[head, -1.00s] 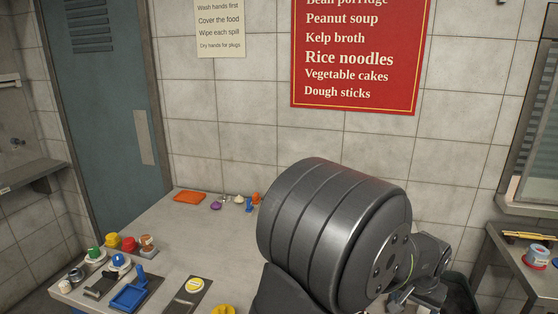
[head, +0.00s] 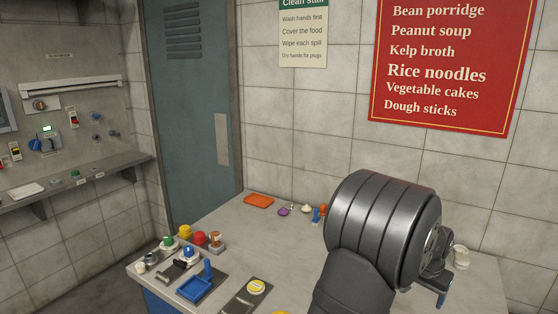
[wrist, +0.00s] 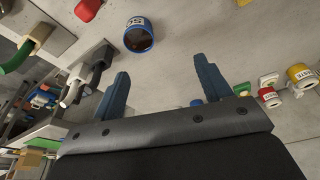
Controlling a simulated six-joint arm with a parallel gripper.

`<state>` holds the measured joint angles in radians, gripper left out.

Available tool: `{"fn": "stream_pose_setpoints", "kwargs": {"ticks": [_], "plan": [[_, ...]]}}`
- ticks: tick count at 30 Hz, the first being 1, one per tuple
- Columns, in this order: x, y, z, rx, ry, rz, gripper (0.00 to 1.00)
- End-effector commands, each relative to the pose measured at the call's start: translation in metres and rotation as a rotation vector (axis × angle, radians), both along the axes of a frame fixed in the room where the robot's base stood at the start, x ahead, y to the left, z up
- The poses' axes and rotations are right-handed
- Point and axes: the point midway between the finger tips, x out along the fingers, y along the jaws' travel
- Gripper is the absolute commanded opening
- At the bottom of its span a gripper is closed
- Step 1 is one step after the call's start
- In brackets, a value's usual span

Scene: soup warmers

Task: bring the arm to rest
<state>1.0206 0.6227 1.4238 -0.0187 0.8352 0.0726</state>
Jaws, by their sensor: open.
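My gripper (head: 440,292) shows at the right in the head view, mostly behind my thick dark arm link. In the wrist view my gripper (wrist: 160,80) has its two blue fingers spread wide apart, with only grey surface between them and nothing held. A blue labelled cup (wrist: 138,38) lies beyond the fingertips, apart from them. The arm is bent over the right part of the worktable (head: 235,235).
The worktable holds an orange tray (head: 259,201), a blue tray (head: 196,288), a black plate (head: 240,300) and several small coloured items. A white cup (head: 461,257) stands right of my arm. A wall shelf (head: 70,180) is at the left. The middle of the table is clear.

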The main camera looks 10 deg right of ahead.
Motion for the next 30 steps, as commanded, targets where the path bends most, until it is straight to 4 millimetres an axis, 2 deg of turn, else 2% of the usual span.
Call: {"fn": "stream_pose_setpoints", "kwargs": {"ticks": [6, 15, 16, 20, 27, 29, 30], "plan": [[0.018, 0.006, -0.001, -0.002, 0.001, 0.013, 0.71], [0.02, 0.006, -0.001, -0.001, 0.0, 0.014, 0.71], [0.02, 0.006, -0.001, -0.001, 0.0, 0.014, 0.73], [0.02, 0.006, -0.001, -0.001, 0.0, 0.014, 0.98], [0.018, 0.005, 0.0, -0.001, 0.002, 0.015, 1.0], [0.01, 0.001, 0.004, 0.002, 0.009, 0.019, 1.0], [-0.001, -0.003, 0.007, 0.006, 0.017, 0.023, 1.0]]}}
